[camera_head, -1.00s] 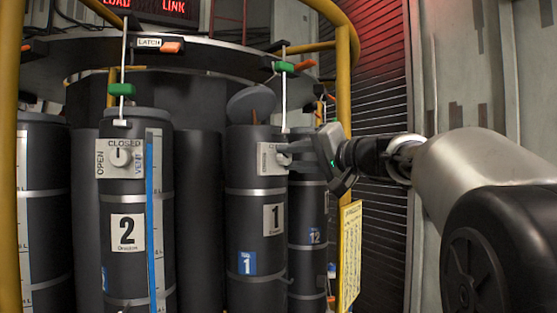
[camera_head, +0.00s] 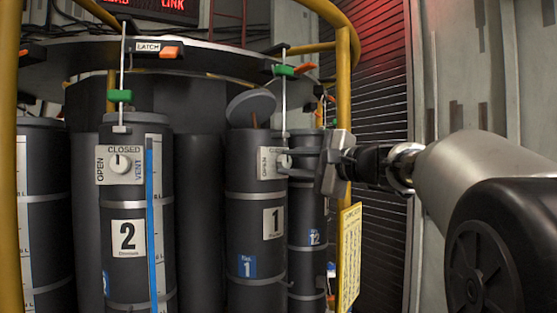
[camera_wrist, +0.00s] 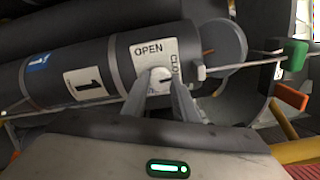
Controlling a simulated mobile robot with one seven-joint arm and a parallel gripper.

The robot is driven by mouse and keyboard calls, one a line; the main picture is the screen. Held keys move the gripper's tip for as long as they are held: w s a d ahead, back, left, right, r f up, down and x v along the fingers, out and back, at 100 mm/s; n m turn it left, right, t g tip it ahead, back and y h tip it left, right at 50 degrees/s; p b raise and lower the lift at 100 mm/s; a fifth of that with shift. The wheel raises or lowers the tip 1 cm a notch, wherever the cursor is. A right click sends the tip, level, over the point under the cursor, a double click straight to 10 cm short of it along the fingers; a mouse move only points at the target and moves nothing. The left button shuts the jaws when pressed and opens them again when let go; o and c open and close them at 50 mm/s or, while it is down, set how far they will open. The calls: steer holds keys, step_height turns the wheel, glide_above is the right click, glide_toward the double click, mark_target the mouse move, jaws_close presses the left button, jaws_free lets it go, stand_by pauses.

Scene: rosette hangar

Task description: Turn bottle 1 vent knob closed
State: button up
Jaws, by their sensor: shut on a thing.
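Bottle 1 (camera_head: 256,205) is a dark cylinder with a "1" plate, right of bottle 2 (camera_head: 128,195) in the head view. It also shows lying slantwise in the wrist view (camera_wrist: 122,70). Its white vent knob (camera_wrist: 160,84) sits on a plate marked OPEN and partly visible "CLO". A dark mark on the knob points roughly right in the wrist view, toward "CLO"; its exact angle is hard to tell. My gripper (camera_head: 288,164) comes from the right, its two fingers on either side of the knob, shut on it. The fingers partly hide the knob and plate.
Green clips (camera_head: 284,70) and orange latch handles (camera_head: 307,68) hang at the rack's rim above the bottles. A yellow post (camera_head: 343,100) stands close beside my gripper. A tilted round lid (camera_head: 251,106) is above bottle 1. Bottle 2's knob (camera_head: 121,162) points at CLOSED.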

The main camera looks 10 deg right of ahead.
steer(key=shift+m, duration=0.6)
steer(key=shift+f, duration=0.1)
steer(key=o, duration=1.1)
steer(key=shift+c, duration=0.2)
steer(key=b+v, duration=0.1)
steer(key=v, duration=1.6)
steer(key=shift+s+b, duration=0.25)
steer(key=shift+b, duration=0.05)
steer(key=shift+d, duration=0.1)
